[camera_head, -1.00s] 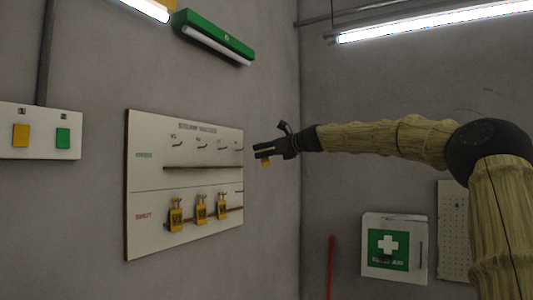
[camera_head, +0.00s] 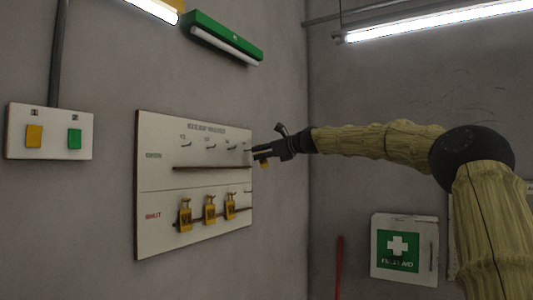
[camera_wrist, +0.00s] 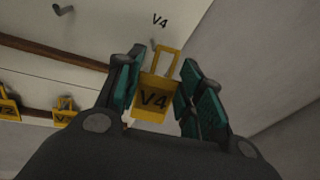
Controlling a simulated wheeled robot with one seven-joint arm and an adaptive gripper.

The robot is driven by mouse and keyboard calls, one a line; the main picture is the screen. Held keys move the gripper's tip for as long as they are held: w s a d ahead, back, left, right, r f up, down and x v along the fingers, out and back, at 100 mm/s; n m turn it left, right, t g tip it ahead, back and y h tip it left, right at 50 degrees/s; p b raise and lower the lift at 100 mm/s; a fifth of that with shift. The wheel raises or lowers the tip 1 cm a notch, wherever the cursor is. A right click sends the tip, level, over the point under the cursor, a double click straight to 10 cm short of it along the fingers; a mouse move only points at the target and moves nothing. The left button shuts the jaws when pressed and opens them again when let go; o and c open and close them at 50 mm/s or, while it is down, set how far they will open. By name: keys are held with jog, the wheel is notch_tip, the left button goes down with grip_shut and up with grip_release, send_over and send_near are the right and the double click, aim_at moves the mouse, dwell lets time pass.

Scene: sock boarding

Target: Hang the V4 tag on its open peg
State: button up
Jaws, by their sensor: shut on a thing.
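The yellow V4 tag (camera_wrist: 152,100) is between my gripper's green-padded fingers (camera_wrist: 158,92) in the wrist view, its loop pointing up. My gripper (camera_head: 258,154) is shut on it; in the head view only a small yellow part of the tag (camera_head: 264,165) shows below the fingers. A V4 label (camera_wrist: 160,20) is on the white board ahead, with a small peg (camera_wrist: 153,43) below it, just beyond the tag's loop. Whether the loop touches the peg I cannot tell. The board (camera_head: 155,180) has an upper green-lettered row and a lower red-lettered SHUT row.
Yellow tags, including one (camera_head: 185,214), hang on the lower row. An upper peg (camera_head: 184,144) is bare. A brown ledge (camera_head: 210,168) runs between the rows. A switch box (camera_head: 54,150) is at left, a first aid box (camera_head: 404,248) at lower right.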

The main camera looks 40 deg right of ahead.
aim_at(246, 156)
jog(key=shift+w+a+f, duration=0.1)
jog(key=shift+w+a, duration=0.25)
jog(key=shift+w, duration=0.45)
jog(key=shift+w+a+f, duration=0.1)
jog(key=shift+w+a, duration=0.25)
jog(key=shift+w, duration=0.4)
jog(key=shift+w+a+f+p, duration=0.2)
jog(key=shift+w+f+p, duration=0.1)
jog(key=shift+w+p, duration=0.3)
jog(key=shift+f, duration=0.15)
jog(key=o, duration=0.8)
jog(key=v, duration=0.7)
jog(key=shift+s, duration=0.25)
jog(key=shift+d, duration=0.1)
